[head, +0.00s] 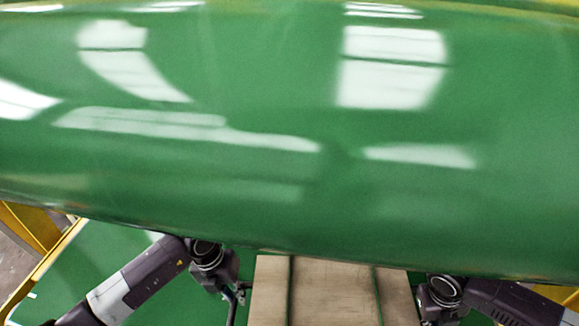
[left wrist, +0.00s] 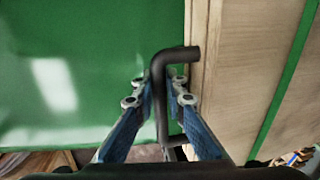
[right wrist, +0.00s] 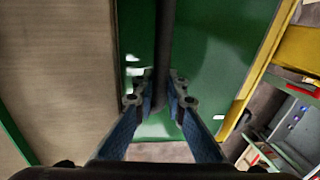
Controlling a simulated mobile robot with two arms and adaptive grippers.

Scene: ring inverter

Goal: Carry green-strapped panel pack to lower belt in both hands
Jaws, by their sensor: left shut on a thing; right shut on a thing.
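The panel pack (head: 335,290) is pale wood with green straps, partly hidden at the bottom of the head view. It fills the right of the left wrist view (left wrist: 237,70) and the left of the right wrist view (right wrist: 65,70). My left gripper (left wrist: 158,88) is shut on a dark bent bar handle (left wrist: 182,54) at one side of the pack. My right gripper (right wrist: 163,90) is shut on a dark straight bar (right wrist: 165,35) beside the opposite side. The two arms stand either side of the pack. I cannot make out the lower belt.
A huge glossy green curved body (head: 270,190) fills most of the head view and hides what lies behind it. Yellow framing (head: 40,228) stands at the left; another yellow frame (right wrist: 300,55) shows at the right in the right wrist view.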

